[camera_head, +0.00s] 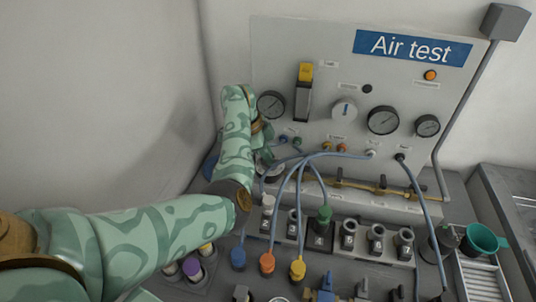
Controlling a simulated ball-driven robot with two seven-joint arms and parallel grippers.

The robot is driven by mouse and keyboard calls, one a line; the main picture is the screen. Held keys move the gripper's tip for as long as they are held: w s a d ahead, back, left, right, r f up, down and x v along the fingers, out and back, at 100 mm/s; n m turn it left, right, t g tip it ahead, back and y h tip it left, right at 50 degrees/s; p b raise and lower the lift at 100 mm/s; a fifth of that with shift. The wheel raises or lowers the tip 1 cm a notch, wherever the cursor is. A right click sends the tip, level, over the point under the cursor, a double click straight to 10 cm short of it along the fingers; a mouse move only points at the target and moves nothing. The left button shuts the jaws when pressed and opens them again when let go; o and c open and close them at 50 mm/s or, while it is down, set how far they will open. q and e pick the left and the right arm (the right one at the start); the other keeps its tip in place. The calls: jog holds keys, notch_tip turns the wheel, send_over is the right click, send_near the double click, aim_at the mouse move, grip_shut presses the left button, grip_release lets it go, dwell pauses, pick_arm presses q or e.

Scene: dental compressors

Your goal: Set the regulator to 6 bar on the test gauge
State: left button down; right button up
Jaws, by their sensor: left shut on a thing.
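The grey "Air test" panel (320,40) stands at the back. It carries a large round gauge (383,120), a smaller gauge (428,125) on its right and another gauge (271,104) on the left; their needles are too small to read. A pale round knob (344,108) sits left of the large gauge, with no gripper on it. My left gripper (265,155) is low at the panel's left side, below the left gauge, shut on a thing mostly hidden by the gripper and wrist. I cannot tell whether that thing is the regulator. My right gripper is out of view.
Blue hoses (300,195) loop from the panel to coloured fittings on the bench. A block of numbered sockets (350,240) stands in front of the panel, with a brass pipe (360,187) behind it. A yellow-handled valve (305,72) is higher up. A green funnel (483,240) stands right.

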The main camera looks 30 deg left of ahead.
pick_arm(q)
jog(key=shift+w+m+g, duration=0.1)
jog(key=shift+m+g, duration=0.6)
jog(key=shift+m, duration=1.1)
jog(key=c, duration=1.5)
grip_release()
jog(key=shift+a, duration=0.1)
jog(key=p+v, duration=0.5)
jog(key=v, duration=1.1)
jog(key=shift+a+r, duration=0.1)
jog(key=shift+a, duration=0.15)
